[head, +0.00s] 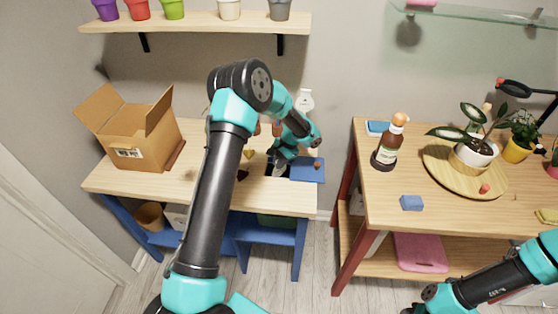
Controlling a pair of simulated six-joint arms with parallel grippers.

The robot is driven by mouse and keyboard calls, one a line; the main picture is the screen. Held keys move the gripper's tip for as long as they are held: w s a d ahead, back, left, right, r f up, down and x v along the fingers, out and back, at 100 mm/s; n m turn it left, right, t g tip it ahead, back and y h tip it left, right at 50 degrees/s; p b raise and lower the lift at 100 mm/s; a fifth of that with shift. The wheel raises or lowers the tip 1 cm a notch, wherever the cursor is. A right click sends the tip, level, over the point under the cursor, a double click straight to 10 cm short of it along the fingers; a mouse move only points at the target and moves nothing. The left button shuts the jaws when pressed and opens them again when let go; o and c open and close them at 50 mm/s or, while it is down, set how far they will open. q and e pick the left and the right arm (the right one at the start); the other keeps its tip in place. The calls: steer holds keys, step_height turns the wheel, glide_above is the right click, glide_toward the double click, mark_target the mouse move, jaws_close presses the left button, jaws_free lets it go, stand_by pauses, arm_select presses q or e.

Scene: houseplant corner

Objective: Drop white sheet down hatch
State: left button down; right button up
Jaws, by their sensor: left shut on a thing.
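My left gripper (281,164) reaches down over the left bench, at a dark square opening, the hatch (270,172). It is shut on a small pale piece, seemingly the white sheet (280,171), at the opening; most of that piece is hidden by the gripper. A blue panel (307,172) lies beside the hatch on its right. My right gripper (415,309) is at the bottom edge, partly cut off, and its jaws cannot be made out.
An open cardboard box (140,140) stands on the left of the bench (120,181). My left arm hides the bench's middle. The right table holds a brown bottle (387,150), a blue sponge (411,203) and a wooden tray (440,176) with a potted plant. A gap separates the tables.

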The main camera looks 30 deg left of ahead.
stand_by(0.3)
arm_select(q)
steer(key=c, duration=1.2)
jaws_free()
steer(key=shift+o, duration=0.2)
steer(key=v, duration=1)
stand_by(0.5)
